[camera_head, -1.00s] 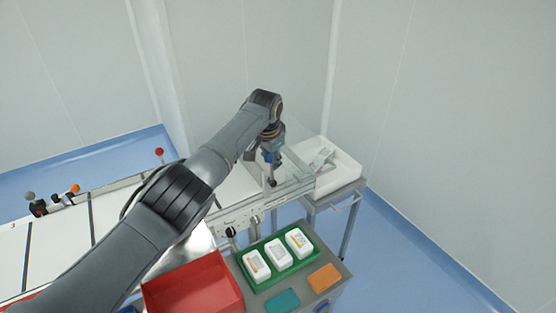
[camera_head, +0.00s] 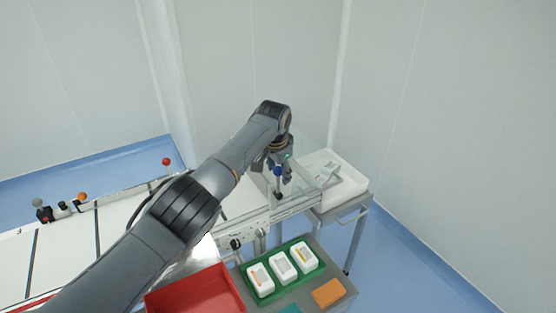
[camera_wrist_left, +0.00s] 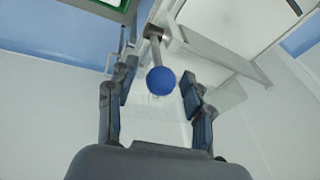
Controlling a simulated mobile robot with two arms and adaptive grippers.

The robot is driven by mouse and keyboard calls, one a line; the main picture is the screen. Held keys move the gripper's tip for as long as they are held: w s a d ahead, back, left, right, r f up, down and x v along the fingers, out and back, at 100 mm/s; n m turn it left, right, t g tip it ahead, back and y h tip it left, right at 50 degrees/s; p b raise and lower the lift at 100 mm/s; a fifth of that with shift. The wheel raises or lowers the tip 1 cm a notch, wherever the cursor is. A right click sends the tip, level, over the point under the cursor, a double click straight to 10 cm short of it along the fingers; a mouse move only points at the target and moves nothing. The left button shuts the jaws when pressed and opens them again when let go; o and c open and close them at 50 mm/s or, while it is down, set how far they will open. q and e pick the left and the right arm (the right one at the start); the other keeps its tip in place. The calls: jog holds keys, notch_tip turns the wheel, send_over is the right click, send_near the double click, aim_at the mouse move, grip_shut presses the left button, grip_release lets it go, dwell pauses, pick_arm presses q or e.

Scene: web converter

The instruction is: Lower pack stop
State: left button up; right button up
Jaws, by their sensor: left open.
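A lever with a blue ball knob (camera_head: 278,171) stands at the right end of the conveyor, beside the clear guard. In the left wrist view the blue knob (camera_wrist_left: 160,80) sits on a metal stem, in the space between my two fingers. My left gripper (camera_head: 284,174) is open at the knob, and the left wrist view shows its fingers (camera_wrist_left: 157,97) apart on either side of it, with a gap on both sides. Whether the knob is fully within finger depth is hard to tell. My right gripper is not in view.
A clear guard panel (camera_head: 308,153) and a white bin (camera_head: 349,184) on a stand are close by. A green tray (camera_head: 316,269) holds white packs (camera_head: 283,266). A red bin (camera_head: 196,291) and an orange block (camera_head: 328,292) are nearer. A red knob (camera_head: 166,161) stands behind the conveyor.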

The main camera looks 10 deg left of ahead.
pick_arm(q)
jog(key=v, duration=1.1)
jog(key=shift+r, duration=0.35)
jog(key=shift+s, duration=0.1)
